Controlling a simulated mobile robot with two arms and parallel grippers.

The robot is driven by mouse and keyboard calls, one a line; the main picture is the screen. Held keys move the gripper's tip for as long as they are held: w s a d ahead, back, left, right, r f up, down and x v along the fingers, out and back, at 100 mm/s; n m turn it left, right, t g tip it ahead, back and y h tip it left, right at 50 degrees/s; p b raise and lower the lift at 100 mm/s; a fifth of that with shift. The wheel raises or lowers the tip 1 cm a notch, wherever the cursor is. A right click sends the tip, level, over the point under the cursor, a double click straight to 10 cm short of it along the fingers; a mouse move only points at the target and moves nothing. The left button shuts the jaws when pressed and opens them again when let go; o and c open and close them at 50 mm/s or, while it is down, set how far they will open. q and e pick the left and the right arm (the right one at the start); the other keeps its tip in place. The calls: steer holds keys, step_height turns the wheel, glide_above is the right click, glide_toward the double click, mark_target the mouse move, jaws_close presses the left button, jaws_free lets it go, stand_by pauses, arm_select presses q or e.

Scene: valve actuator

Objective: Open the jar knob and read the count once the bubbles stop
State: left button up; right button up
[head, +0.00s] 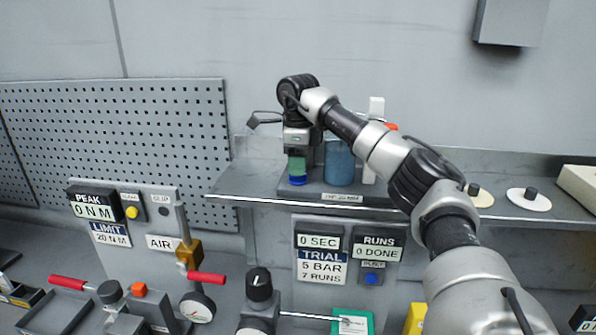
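A blue cylinder that looks like the jar (339,163) stands upright on a dark base on the shelf; I see no bubbles in it. Just left of it is a small blue piece (297,181), possibly the jar knob, with a green block (297,164) directly above it. My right gripper (298,152) points down over these from above; whether the green part belongs to the gripper, and whether the fingers are closed, is not clear. The count panel (378,242) below the shelf reads RUNS 0 DONE. My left gripper is not in view.
A timer (319,241) reads 0 SEC, above a sign (322,267) reading TRIAL 5 BAR 7 RUNS. The shelf (250,187) holds two pale discs (529,200) with dark knobs at right. Red-handled levers (206,278) and a black knob (259,284) stand below. A perforated panel (120,135) is behind.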

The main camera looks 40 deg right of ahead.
step_height(320, 180, up, 4)
steer(key=shift+a+f+b, duration=0.1)
steer(key=shift+f+b, duration=0.05)
steer(key=shift+b, duration=0.35)
step_height(320, 180, up, 5)
steer(key=shift+r+p, duration=0.2)
steer(key=shift+p, duration=0.65)
